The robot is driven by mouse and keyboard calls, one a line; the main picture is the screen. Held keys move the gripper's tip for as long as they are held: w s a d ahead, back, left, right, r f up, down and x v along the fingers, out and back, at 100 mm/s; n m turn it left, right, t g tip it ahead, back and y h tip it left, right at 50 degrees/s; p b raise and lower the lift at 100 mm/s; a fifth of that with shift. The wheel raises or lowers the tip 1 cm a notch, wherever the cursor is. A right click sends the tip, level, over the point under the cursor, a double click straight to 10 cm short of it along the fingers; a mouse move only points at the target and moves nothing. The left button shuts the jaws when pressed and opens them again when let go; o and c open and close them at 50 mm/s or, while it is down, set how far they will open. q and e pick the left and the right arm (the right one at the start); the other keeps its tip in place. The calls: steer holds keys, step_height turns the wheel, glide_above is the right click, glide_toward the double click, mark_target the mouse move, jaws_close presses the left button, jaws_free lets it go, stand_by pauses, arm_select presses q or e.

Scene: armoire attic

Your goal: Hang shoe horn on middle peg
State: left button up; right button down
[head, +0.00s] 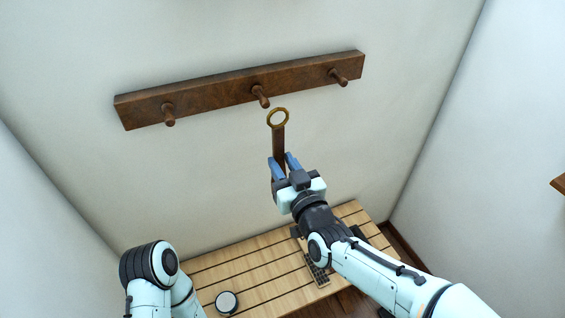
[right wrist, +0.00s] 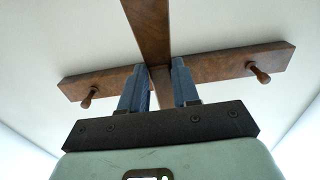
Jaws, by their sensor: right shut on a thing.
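The shoe horn (head: 278,142) is a dark brown strip with a brass ring (head: 278,109) at its top end. My right gripper (head: 284,162) is shut on its shaft and holds it roughly upright, ring up. The ring is just below and slightly right of the middle peg (head: 261,97) in the head view, and looks apart from it. In the right wrist view the shoe horn (right wrist: 150,30) runs up between the fingers (right wrist: 159,78) and hides the middle peg. My left gripper is not in view; only part of that arm shows at the lower left.
The wooden peg rail (head: 212,96) is fixed to the white wall, with a left peg (head: 168,114) and a right peg (head: 338,77), both bare. Below stands a slatted wooden bench (head: 250,270) with a round white-topped item (head: 227,301) and a dark grid-like item (head: 317,270).

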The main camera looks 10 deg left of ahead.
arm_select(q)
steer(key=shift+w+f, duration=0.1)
arm_select(e)
steer(key=shift+f, duration=0.1)
steer(key=shift+w, duration=0.1)
steer(key=shift+x, duration=3.15)
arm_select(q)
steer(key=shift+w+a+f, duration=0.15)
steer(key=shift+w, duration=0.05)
arm_select(e)
steer(key=x, duration=0.4)
steer(key=shift+a+f, duration=0.15)
steer(key=shift+f, duration=0.2)
